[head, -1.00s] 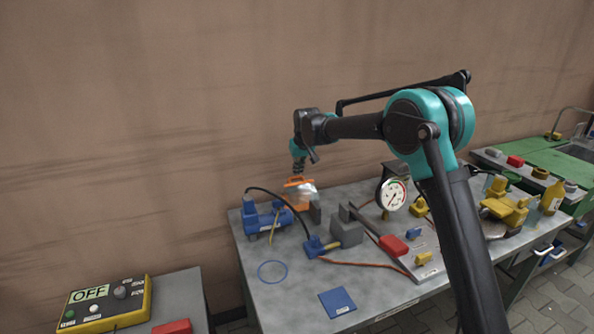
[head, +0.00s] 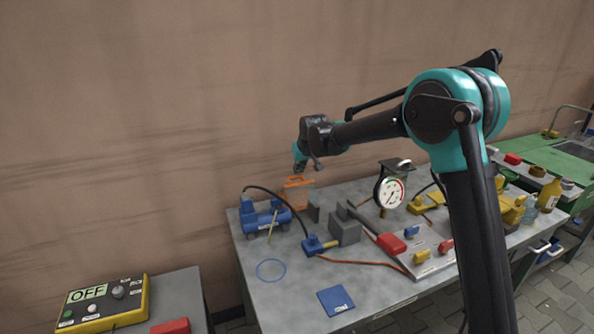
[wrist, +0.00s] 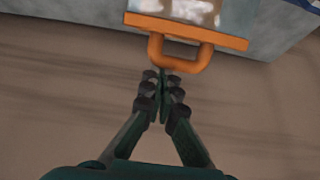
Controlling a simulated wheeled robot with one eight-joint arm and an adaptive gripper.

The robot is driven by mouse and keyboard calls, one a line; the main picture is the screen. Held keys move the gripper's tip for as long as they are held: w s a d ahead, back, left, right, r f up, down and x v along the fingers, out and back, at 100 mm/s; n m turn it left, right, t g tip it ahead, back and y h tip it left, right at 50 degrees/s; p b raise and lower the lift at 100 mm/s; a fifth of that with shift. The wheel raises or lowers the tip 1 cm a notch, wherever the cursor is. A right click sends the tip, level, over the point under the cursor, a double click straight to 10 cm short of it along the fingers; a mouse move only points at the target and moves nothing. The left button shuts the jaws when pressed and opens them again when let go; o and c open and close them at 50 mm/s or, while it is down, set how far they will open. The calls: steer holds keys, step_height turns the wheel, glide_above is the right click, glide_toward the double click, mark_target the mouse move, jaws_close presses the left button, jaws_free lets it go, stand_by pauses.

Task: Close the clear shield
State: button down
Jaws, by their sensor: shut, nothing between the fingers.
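The clear shield (wrist: 190,10) shows at the top of the wrist view as a see-through panel with an orange edge bar (wrist: 185,30) and an orange loop handle (wrist: 180,55). In the head view the orange-framed shield unit (head: 298,192) stands at the back left of the grey workbench (head: 290,300). My gripper (wrist: 162,78) is shut and empty, its fingertips close to the handle's lower left corner in the wrist view. I cannot tell whether they touch it. In the head view the wrist is just above the shield, and the fingers are hard to make out.
A blue pump-like device (head: 265,217) stands left of the shield. A grey block (head: 345,227) and a dial gauge (head: 390,192) stand to the right. The wall is close behind. A yellow control box reading OFF (head: 103,303) sits on a separate table.

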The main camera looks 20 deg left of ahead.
steer(key=s+d+f+t+y, duration=0.2)
steer(key=s+d+t+y, duration=0.2)
steer(key=s+d, duration=0.5)
steer(key=shift+s+d+f+t, duration=0.15)
steer(key=shift+s+d+t, duration=0.05)
steer(key=shift+t, duration=0.1)
steer(key=shift+f+y, duration=0.1)
steer(key=shift+y, duration=0.2)
stand_by(0.3)
